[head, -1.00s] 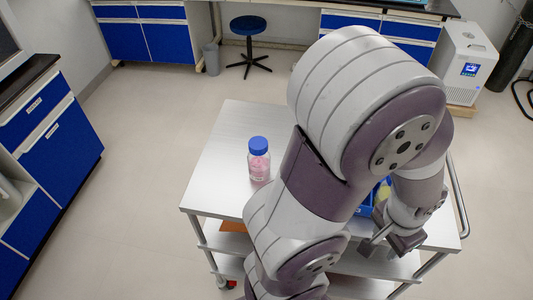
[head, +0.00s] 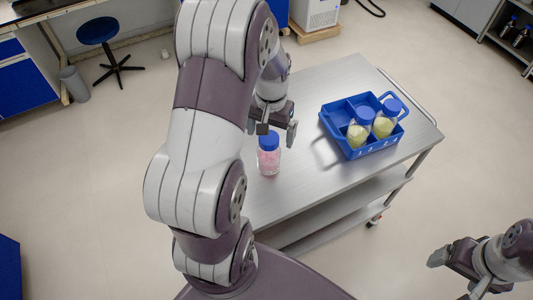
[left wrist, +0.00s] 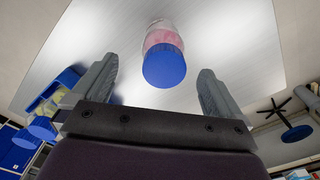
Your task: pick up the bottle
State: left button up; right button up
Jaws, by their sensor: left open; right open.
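A clear bottle with a blue cap and pink contents (head: 269,162) stands upright on the metal cart top (head: 310,188). My left gripper (head: 277,130) is open and empty, right by the bottle's cap. In the left wrist view, the bottle's blue cap (left wrist: 164,66) shows between and beyond the two spread fingers of my left gripper (left wrist: 158,84). I cannot tell whether a finger touches it. My right gripper (head: 458,273) is open and empty at the lower right, off the cart over the floor.
A blue rack (head: 361,153) stands to the right on the cart, holding two blue-capped bottles with yellow-green contents (head: 359,128) (head: 386,118). The cart top between the pink bottle and the rack is clear. A blue stool (head: 97,31) and a bin (head: 74,84) stand at the back left.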

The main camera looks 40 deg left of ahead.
aim_at(272, 136)
pick_arm(q)
jog(key=f, duration=0.4)
jog(key=a+f+p, duration=0.1)
jog(key=f, duration=0.1)
jog(key=shift+w+f, duration=0.1)
jog(key=shift+f, duration=0.2)
jog(key=shift+w+d+f, duration=0.1)
jog(key=shift+w+f, duration=0.1)
jog(key=shift+f, duration=0.2)
jog(key=shift+s, duration=0.1)
jog(key=c, duration=1.4)
jog(key=shift+r, duration=0.1)
jog(key=r, duration=0.2)
jog(key=r+b, duration=0.1)
jog(key=r, duration=0.1)
jog(key=shift+w+d+r, duration=0.1)
jog(key=shift+w+d, duration=0.1)
jog(key=shift+w, duration=0.2)
jog(key=w+d+r+b, duration=0.1)
jog(key=w+d+r, duration=0.5)
jog(key=w+d, duration=0.1)
jog(key=shift+w+r, duration=0.4)
jog(key=shift+w, duration=0.2)
